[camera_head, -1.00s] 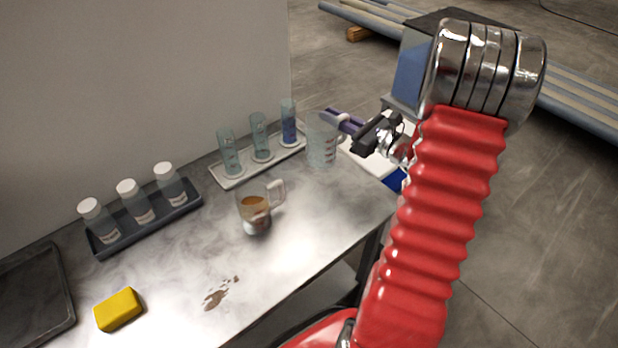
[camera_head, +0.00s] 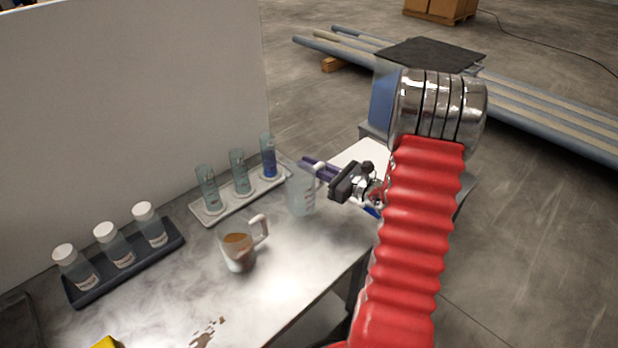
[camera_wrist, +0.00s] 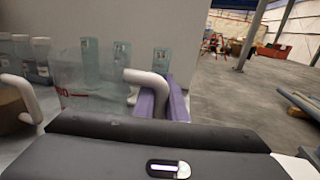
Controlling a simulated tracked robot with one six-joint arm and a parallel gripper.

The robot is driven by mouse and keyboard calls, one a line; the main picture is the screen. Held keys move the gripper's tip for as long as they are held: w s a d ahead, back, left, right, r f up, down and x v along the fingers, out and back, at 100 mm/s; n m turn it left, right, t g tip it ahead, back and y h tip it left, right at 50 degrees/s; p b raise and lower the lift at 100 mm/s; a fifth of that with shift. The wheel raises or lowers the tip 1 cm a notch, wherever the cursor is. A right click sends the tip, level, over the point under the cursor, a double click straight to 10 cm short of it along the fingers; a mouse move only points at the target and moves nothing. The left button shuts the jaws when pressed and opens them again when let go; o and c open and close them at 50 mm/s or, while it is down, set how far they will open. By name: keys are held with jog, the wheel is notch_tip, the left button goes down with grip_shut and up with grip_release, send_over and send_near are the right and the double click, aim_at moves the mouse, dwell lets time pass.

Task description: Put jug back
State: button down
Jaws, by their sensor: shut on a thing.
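A clear jug (camera_head: 301,192) with red markings stands upright at the right end of the bench, beside the cylinder tray. Its pale handle shows in the wrist view (camera_wrist: 148,80), with the jug body (camera_wrist: 88,85) to its left. My gripper (camera_head: 314,167) has purple fingers, which also show in the wrist view (camera_wrist: 165,102), and is shut on this handle. I cannot tell whether the jug's base touches the bench. A second jug (camera_head: 238,252) with brown liquid stands upright on the bench, in front of and left of the first.
A white tray (camera_head: 213,217) holds three glass cylinders. A dark tray (camera_head: 90,296) holds three white-capped bottles. A yellow sponge (camera_head: 106,342) and a brown spill (camera_head: 207,333) are at the near edge of view. The wall panel (camera_head: 130,120) stands behind. Bench right of the brown-liquid jug is clear.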

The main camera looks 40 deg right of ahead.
aim_at(310, 176)
jog(key=shift+f, duration=0.15)
jog(key=shift+f, duration=1.95)
jog(key=c, duration=1.8)
grip_release()
jog(key=shift+f, duration=0.1)
jog(key=v, duration=1.2)
jog(key=shift+s, duration=0.15)
